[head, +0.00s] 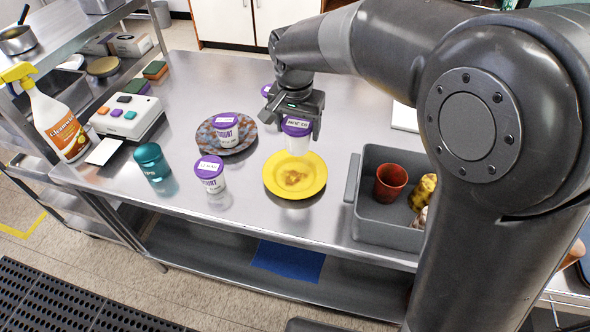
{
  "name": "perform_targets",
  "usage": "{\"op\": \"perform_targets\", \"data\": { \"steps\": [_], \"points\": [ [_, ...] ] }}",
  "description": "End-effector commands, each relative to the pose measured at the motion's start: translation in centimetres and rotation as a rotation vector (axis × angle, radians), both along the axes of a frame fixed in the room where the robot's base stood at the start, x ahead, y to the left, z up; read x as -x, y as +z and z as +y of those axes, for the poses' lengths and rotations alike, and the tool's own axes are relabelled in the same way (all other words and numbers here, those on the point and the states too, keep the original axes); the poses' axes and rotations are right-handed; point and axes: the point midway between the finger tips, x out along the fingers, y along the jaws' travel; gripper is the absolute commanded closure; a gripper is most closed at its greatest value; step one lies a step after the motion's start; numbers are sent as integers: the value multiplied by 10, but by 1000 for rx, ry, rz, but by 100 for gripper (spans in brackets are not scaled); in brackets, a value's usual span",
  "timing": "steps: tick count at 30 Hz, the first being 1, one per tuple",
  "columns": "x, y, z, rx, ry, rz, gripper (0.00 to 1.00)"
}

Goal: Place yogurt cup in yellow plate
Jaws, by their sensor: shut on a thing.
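My gripper (301,112) is shut on a yogurt cup (297,139), white with a purple lid and a white label. The held cup appears at the far edge of the yellow plate (310,186); I cannot tell whether it touches the plate. The plate has a brown stain in its middle and nothing else on it. Another yogurt cup (226,128) stands on a dark patterned plate (206,141) to the left. A third cup (211,178) stands on the steel table, left of the yellow plate. Another purple lid (266,90) shows partly behind my gripper.
A grey bin (372,222) with a red cup (391,183) and yellow items stands right of the yellow plate. A teal cup (152,161), a button box (127,116) and a spray bottle (57,122) stand left. The table (262,222) is clear near its front edge.

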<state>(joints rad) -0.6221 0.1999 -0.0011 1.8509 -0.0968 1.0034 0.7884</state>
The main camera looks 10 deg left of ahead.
Motion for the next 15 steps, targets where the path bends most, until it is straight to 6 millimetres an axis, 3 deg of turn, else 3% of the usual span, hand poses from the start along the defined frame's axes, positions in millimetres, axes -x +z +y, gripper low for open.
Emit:
{"op": "perform_targets", "data": {
  "steps": [10, 15],
  "points": [
    [8, -52, 4, 2, 2, 2, 59],
    [7, -65, 4, 0, 1, 0, 59]
  ]
}}
